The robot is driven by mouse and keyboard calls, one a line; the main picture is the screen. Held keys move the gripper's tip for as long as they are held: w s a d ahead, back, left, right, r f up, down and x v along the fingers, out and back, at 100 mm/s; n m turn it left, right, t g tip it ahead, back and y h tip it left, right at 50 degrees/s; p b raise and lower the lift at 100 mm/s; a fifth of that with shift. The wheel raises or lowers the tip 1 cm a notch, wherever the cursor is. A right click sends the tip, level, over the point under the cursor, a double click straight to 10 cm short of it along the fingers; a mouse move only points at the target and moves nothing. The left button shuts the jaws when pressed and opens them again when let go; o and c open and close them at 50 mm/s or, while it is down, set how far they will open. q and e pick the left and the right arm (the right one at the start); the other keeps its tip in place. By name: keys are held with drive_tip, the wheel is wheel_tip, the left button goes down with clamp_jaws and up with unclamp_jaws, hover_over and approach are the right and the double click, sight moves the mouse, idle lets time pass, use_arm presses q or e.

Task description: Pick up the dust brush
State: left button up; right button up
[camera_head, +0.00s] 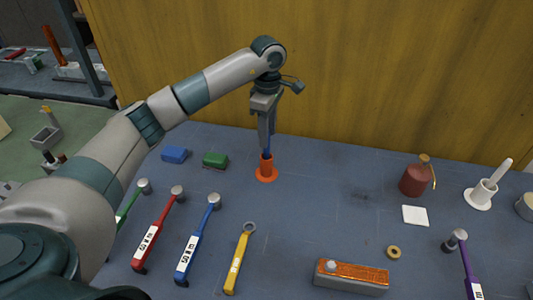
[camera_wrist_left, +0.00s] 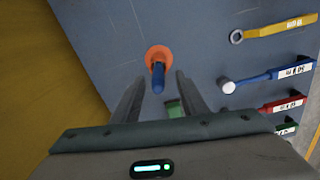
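A blue handle (camera_head: 267,153), which looks like the dust brush, stands upright in an orange holder (camera_head: 267,172) at the back middle of the table. My left gripper (camera_head: 267,138) points down over it. In the left wrist view the left gripper (camera_wrist_left: 160,78) is open, and the blue handle (camera_wrist_left: 158,78) shows between its two fingers, with a gap on each side. The orange holder (camera_wrist_left: 158,54) lies beyond the handle. The brush's lower end is hidden in the holder. My right gripper is not in view.
Blue (camera_head: 175,155) and green (camera_head: 215,160) blocks lie left of the holder. Green, red (camera_head: 158,230), blue (camera_head: 197,240) and yellow (camera_head: 239,262) tools lie in front. A red-brown jar (camera_head: 413,181) and a white holder (camera_head: 481,194) stand at right. The table right of the orange holder is clear.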

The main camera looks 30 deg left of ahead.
sight(267, 153)
use_arm(q)
drive_tip(key=shift+f+p, duration=0.5)
drive_tip(key=shift+p, duration=0.1)
drive_tip(key=f, duration=0.1)
drive_tip(key=f+p, duration=0.2)
drive_tip(key=shift+w+a+f, duration=0.15)
drive_tip(key=shift+a+f, duration=0.1)
drive_tip(key=shift+f, duration=0.25)
clamp_jaws()
